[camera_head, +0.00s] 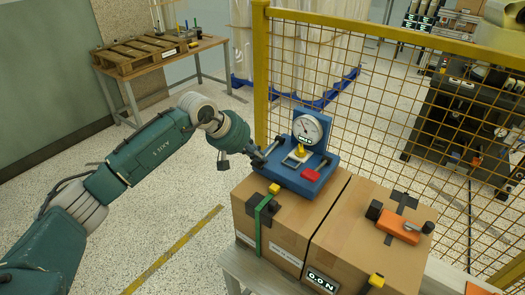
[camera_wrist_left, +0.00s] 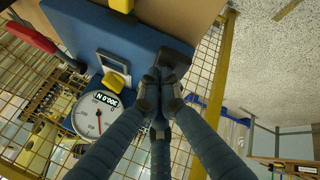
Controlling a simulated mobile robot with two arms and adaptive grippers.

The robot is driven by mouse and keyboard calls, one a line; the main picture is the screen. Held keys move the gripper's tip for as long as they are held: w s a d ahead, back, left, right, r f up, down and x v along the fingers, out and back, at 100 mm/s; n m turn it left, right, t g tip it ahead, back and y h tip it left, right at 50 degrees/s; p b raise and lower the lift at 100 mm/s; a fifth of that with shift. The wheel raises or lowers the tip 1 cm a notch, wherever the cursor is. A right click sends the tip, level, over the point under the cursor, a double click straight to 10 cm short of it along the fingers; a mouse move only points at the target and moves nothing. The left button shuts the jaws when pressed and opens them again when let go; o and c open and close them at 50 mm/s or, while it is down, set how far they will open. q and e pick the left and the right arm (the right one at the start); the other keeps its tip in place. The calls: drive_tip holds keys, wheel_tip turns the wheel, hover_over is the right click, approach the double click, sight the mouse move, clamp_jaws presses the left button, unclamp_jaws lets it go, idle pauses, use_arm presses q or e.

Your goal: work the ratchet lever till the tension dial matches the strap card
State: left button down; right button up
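A blue tensioner base (camera_head: 318,178) sits on a cardboard box, with a round white tension dial (camera_head: 308,127) upright at its back. A yellow piece (camera_head: 300,150) is in the middle. My left gripper (camera_head: 259,159) has its fingers together beside a black block (camera_wrist_left: 176,57) at the base's left edge; contact is unclear. I cannot identify a strap card.
The left box (camera_head: 285,238) carries a green strap (camera_head: 259,226). The right box (camera_head: 350,235) carries an orange ratchet (camera_head: 400,228). A display (camera_head: 321,281) reading 0.0 N is in front. A yellow mesh fence (camera_head: 385,110) stands close behind. A wooden pallet (camera_head: 140,52) lies on a far table.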

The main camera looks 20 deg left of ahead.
use_arm(q)
wheel_tip(320, 180, up, 10)
drive_tip(key=p, duration=0.4)
drive_tip(key=shift+w+f, duration=0.25)
idle(3.3)
